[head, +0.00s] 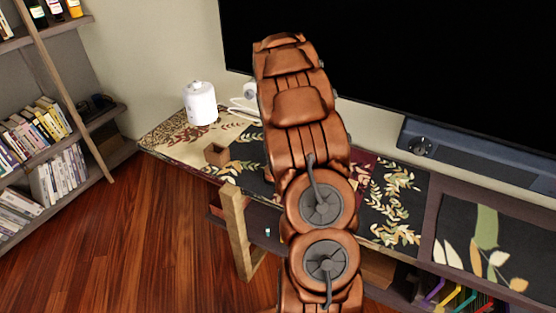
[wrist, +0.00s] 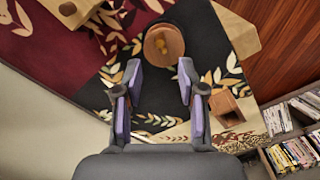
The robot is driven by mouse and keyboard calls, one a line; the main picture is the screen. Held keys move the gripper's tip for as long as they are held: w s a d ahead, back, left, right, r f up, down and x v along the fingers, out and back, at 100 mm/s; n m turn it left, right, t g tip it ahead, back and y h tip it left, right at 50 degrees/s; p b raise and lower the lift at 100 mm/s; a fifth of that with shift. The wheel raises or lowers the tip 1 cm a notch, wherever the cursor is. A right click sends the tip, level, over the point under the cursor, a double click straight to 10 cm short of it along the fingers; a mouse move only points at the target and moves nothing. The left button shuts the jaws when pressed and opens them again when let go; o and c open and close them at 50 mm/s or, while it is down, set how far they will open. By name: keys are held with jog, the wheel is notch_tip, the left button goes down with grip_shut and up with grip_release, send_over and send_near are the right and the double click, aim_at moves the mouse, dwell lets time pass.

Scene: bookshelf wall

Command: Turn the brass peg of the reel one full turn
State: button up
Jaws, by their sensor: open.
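The reel (wrist: 168,33) is a round wooden piece on the dark, leaf-patterned table top, seen in the wrist view just beyond my fingertips. Its brass peg (wrist: 160,44) is a small golden knob on the reel's face. My gripper (wrist: 158,73) is open and empty, its two purple-padded fingers apart. The peg appears above the gap between the fingertips in the picture, and neither finger visibly touches it. In the head view my arm hides both the reel and my gripper.
A small open wooden box (wrist: 226,106) lies right of my fingers; the head view shows it too (head: 216,155). Another wooden piece (wrist: 72,12) is at upper left. A white canister (head: 200,103) stands at the table's back. A black screen (head: 430,70) rises behind; shelves (head: 60,170) stand left.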

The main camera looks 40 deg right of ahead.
jog(key=shift+r, duration=2.2)
jog(key=shift+a, duration=0.1)
jog(key=s+a+r+p, duration=0.1)
jog(key=s+a+r, duration=0.2)
jog(key=a, duration=0.4)
jog(key=s+a+r+n, duration=0.1)
jog(key=s+a+r, duration=0.2)
jog(key=a, duration=0.4)
jog(key=s+a+r+p, duration=0.1)
jog(key=s+a+r, duration=0.2)
jog(key=a, duration=0.4)
jog(key=s+a+n+g+p, duration=0.1)
jog(key=s+a, duration=0.6)
jog(key=s, duration=0.3)
jog(key=s+a+n+p, duration=0.1)
jog(key=s+a+n, duration=0.1)
jog(key=s+a, duration=0.5)
jog(key=s+r, duration=0.1)
jog(key=s, duration=0.3)
jog(key=shift+a+g, duration=0.4)
jog(key=shift+d, duration=0.1)
